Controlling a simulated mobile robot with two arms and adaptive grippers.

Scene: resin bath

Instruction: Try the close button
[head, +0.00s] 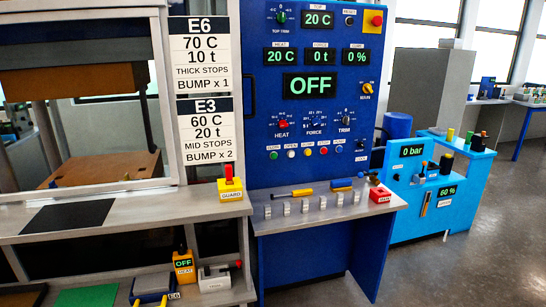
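The blue control panel (258,100) stands upright in the middle of the head view. Low on it is a row of small buttons with labels above. The leftmost, a green button (273,155), has a tiny label that seems to read CLOSE. Beside it is a white button (291,153), apparently labelled OPEN. Then come yellow (308,152), red (324,150) and blue (339,149) buttons. The large display (310,86) reads OFF. Smaller displays read 20 C, 0 t and 0 %. The yellow MAIN knob (367,89) is at right. Neither gripper is in view.
A shelf (330,212) below the panel carries a screwdriver, small blocks and a red box (380,195). A yellow GUARD box (231,190) with a red lever stands at left. A framed press window (85,100) is left; a light-blue unit (425,205) stands right.

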